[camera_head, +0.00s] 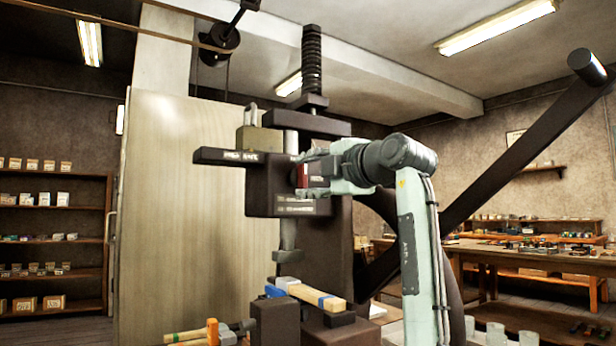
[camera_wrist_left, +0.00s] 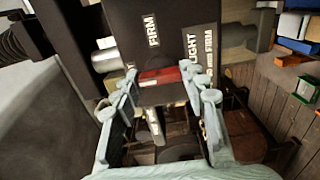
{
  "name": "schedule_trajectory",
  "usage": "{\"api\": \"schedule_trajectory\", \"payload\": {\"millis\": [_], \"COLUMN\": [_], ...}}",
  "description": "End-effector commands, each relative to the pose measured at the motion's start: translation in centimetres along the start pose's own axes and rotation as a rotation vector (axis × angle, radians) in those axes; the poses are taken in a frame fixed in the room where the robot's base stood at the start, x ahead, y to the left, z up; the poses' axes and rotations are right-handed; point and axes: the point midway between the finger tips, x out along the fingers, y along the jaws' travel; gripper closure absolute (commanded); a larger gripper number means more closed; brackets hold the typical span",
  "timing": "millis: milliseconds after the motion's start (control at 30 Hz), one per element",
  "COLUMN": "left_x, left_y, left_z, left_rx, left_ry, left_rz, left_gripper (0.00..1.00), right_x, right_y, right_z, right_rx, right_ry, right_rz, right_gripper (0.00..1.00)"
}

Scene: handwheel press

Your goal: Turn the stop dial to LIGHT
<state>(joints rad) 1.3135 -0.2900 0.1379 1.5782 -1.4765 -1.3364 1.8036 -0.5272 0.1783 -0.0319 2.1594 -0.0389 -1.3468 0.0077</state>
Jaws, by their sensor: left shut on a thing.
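The stop dial shows as a small red piece (camera_head: 303,176) on the front of the dark press (camera_head: 330,225). In the left wrist view the red piece (camera_wrist_left: 160,77) sits between my two fingertips, below a white FIRM label (camera_wrist_left: 153,28). A LIGHT label (camera_wrist_left: 191,48) is to its right, with smaller lettering beside it. My left gripper (camera_head: 308,174) is shut on the dial, with one pale finger on each side in the left wrist view (camera_wrist_left: 160,82). The fingers partly cover the dial, and I cannot tell which label it points to. My right gripper is not in view.
A long dark beam (camera_head: 530,135) slants up to the right behind my arm. A brass block (camera_head: 260,140) sits on the press's side arm. Shelves (camera_head: 50,244) stand at the left, a workbench (camera_head: 550,256) at the right.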

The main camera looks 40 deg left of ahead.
Motion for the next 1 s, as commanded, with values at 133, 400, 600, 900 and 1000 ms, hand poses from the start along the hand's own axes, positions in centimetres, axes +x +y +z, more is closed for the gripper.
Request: {"api": "schedule_trajectory", "payload": {"millis": [133, 400, 600, 900, 1000], "left_x": [0.0, 0.0, 0.0, -1.6, -3.6], "left_y": [0.0, 0.0, 0.0, 0.0, 0.0], "left_z": [0.0, 0.0, 0.0, 0.1, 0.1], "left_rx": [-0.003, -0.002, -0.001, -0.002, -0.002], "left_ry": [0.000, 0.000, 0.000, -0.003, -0.004], "left_rz": [-0.002, -0.001, -0.001, -0.001, 0.000], "left_gripper": [0.86, 0.40, 0.36, 0.36, 0.36], "right_x": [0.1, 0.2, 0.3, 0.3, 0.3], "right_y": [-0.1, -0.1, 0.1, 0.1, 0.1], "right_z": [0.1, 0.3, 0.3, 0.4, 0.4], "right_rx": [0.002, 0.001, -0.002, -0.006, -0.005], "right_ry": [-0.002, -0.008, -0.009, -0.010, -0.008], "right_rz": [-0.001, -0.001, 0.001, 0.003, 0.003], "right_gripper": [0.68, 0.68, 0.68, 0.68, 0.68]}}
